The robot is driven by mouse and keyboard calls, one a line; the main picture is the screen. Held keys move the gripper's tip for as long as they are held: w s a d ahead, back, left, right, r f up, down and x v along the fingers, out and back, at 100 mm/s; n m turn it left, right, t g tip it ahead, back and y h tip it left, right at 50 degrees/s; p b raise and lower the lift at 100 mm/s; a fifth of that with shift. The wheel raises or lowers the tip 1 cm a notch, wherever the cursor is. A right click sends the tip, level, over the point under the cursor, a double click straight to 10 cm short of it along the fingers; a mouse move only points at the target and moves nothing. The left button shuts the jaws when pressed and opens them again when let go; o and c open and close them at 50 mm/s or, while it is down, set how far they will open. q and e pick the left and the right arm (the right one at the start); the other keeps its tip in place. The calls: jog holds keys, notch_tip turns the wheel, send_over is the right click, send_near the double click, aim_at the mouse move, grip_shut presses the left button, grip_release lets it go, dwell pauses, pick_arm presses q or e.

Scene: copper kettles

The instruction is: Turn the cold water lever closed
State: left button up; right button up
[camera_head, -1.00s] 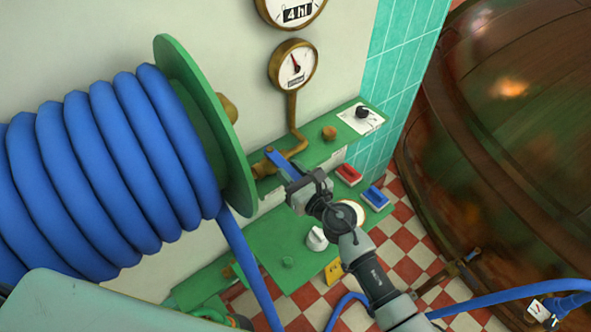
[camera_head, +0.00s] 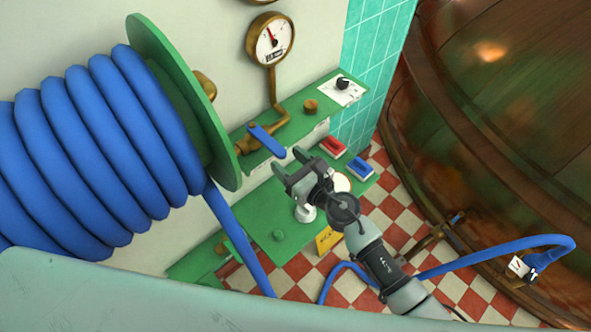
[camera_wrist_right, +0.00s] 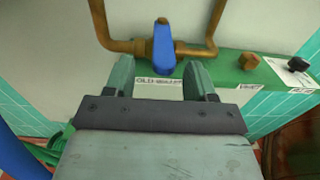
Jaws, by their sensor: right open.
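The blue cold water lever (camera_head: 267,139) sits on a brass valve (camera_head: 250,144) above the green ledge, right of the hose reel. In the head view it slants down to the right. In the right wrist view the lever (camera_wrist_right: 163,50) points down, its lower end showing between the fingertips. My right gripper (camera_head: 290,161) is open and empty, its tips close to the lever's free end, with a small gap visible. In the right wrist view the open fingers (camera_wrist_right: 160,77) show left and right of the lever's end; their depth is unclear. My left gripper is not in view.
A green reel with blue hose (camera_head: 110,140) stands close on the left. A pressure gauge (camera_head: 270,38) and brass pipe rise above the valve. A black knob (camera_head: 343,84) and red (camera_head: 332,146) and blue (camera_head: 360,168) brushes lie to the right. A copper kettle (camera_head: 500,130) fills the right.

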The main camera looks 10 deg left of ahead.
jog(key=v, duration=0.6)
jog(key=shift+s+a+r, duration=0.1)
jog(key=shift+a+r, duration=0.05)
jog(key=shift+r, duration=0.05)
